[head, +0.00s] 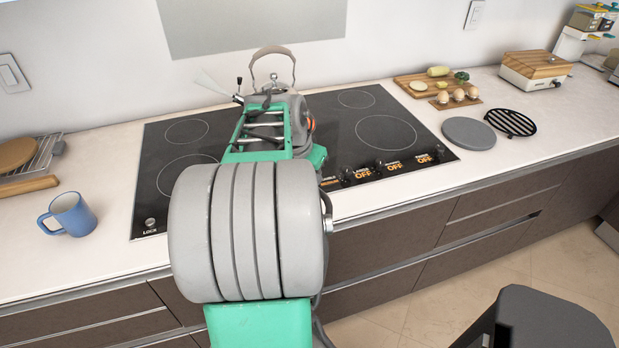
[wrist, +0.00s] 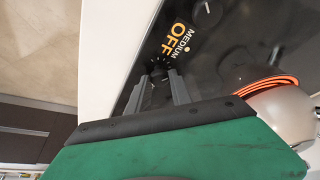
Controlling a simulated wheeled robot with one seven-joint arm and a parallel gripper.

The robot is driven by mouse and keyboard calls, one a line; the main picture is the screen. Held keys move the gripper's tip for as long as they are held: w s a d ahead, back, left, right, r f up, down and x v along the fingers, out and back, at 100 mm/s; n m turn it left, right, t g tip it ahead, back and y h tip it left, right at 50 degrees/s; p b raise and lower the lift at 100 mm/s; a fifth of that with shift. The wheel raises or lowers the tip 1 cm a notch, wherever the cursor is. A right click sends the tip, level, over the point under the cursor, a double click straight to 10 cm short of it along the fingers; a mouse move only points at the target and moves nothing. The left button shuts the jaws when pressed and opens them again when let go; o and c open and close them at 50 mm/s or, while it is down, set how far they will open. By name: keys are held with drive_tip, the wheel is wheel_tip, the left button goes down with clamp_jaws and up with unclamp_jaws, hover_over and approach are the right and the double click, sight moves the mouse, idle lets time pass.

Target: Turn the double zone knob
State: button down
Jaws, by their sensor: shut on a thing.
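The black cooktop (head: 228,145) has black control knobs along its front, with orange "OFF" displays beside them. In the wrist view, my gripper (wrist: 161,76) is at the cooktop's front strip, with its grey fingers shut on a small dark knob (wrist: 160,62). The knob is mostly covered by the fingertips and sits beside a display reading "MEDIUM OFF" (wrist: 179,40). Whether it is the double zone knob cannot be read. In the head view, my arm hides the fingertips; two knobs (head: 346,175) (head: 380,165) show to the right of my arm.
A kettle (head: 273,53) stands at the back of the cooktop, partly behind my arm. A blue mug (head: 70,214) is on the left counter. A cutting board with vegetables (head: 418,90), a grey disc (head: 468,133) and a black grate (head: 511,122) lie to the right.

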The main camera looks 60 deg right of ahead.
drive_tip(key=n, duration=0.1)
drive_tip(key=n+t+b, duration=0.1)
drive_tip(key=n, duration=0.2)
drive_tip(key=shift+s+d+n+t, duration=0.1)
drive_tip(key=shift+s+n+t, duration=0.2)
drive_tip(key=shift+t, duration=0.1)
drive_tip(key=n, duration=0.2)
drive_tip(key=n+t+y, duration=0.1)
drive_tip(key=n, duration=0.1)
drive_tip(key=shift+s+n+t, duration=0.1)
drive_tip(key=shift+n+t, duration=0.2)
drive_tip(key=n, duration=0.2)
drive_tip(key=n+t+y, duration=0.1)
drive_tip(key=n, duration=0.1)
drive_tip(key=shift+d+r+y+p, duration=0.1)
drive_tip(key=shift+d+y+p, duration=0.1)
drive_tip(key=shift+y+p, duration=0.15)
drive_tip(key=n+y, duration=0.1)
drive_tip(key=n, duration=0.1)
drive_tip(key=n+y+p, duration=0.1)
drive_tip(key=n, duration=0.2)
drive_tip(key=shift+d+t+p, duration=0.15)
drive_tip(key=shift+t+p, duration=0.15)
drive_tip(key=shift+n, duration=0.4)
drive_tip(key=c, duration=1.2)
unclamp_jaws()
drive_tip(key=shift+o, duration=0.2)
